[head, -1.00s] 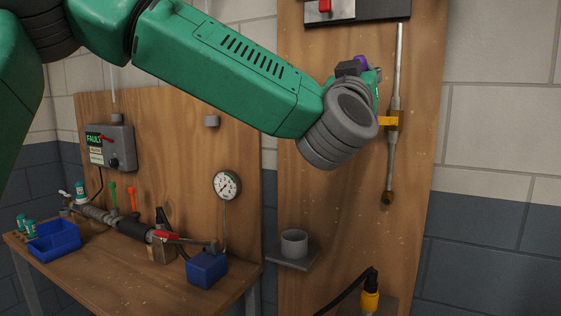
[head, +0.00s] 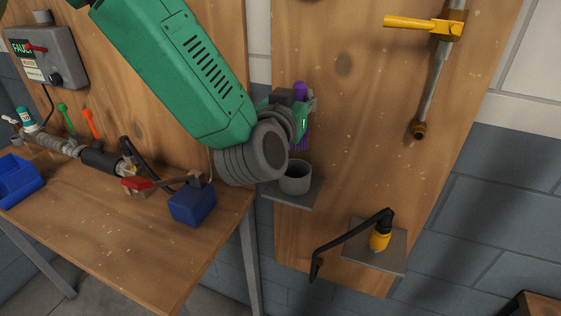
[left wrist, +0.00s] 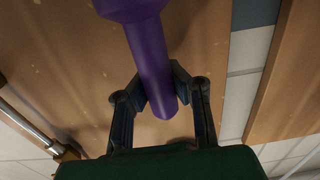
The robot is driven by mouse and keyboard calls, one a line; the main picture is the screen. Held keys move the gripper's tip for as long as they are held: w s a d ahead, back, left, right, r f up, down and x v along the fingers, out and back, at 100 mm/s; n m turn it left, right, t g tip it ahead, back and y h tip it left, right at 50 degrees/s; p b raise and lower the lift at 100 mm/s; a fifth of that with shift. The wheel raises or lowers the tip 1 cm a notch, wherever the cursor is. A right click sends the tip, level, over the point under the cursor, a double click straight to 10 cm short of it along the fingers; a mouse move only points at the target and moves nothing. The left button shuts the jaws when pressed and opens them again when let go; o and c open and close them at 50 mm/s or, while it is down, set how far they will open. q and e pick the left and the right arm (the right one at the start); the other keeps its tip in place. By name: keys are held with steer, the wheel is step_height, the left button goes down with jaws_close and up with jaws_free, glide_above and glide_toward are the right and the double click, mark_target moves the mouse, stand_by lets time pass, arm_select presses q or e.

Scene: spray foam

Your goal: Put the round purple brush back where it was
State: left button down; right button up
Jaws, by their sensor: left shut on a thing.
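My left gripper (head: 304,108) is shut on the round purple brush (head: 300,91) in the head view. The brush is roughly upright, with its lower purple part showing under the gripper, just above the grey cup (head: 295,180). The cup stands on a small grey shelf (head: 298,200) on the wooden panel. In the left wrist view the brush's purple handle (left wrist: 150,55) lies between the two dark fingers (left wrist: 160,92). I cannot tell whether the brush's lower end touches the cup's rim. My right gripper is not in view.
A second shelf (head: 390,262) at lower right holds a yellow and black tool (head: 380,236). A metal pipe with a yellow handle (head: 412,25) hangs above it. The workbench (head: 130,250) at left carries a blue block (head: 193,204) and pipework (head: 85,152).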

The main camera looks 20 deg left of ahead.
mark_target(296, 149)
arm_select(q)
steer(key=f, duration=0.5)
steer(key=shift+s+d+f, duration=0.2)
steer(key=shift+s+d, duration=0.05)
steer(key=shift+s, duration=0.1)
steer(key=shift+w+f, duration=0.1)
steer(key=shift+f, duration=0.2)
steer(key=f, duration=0.3)
steer(key=shift+a+f, duration=0.35)
steer(key=shift+f, duration=0.15)
steer(key=shift+a, duration=0.15)
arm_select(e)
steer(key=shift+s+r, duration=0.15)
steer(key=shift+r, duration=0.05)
arm_select(q)
steer(key=c, duration=1.8)
jaws_free()
steer(key=shift+o, duration=0.9)
steer(key=shift+d, duration=0.5)
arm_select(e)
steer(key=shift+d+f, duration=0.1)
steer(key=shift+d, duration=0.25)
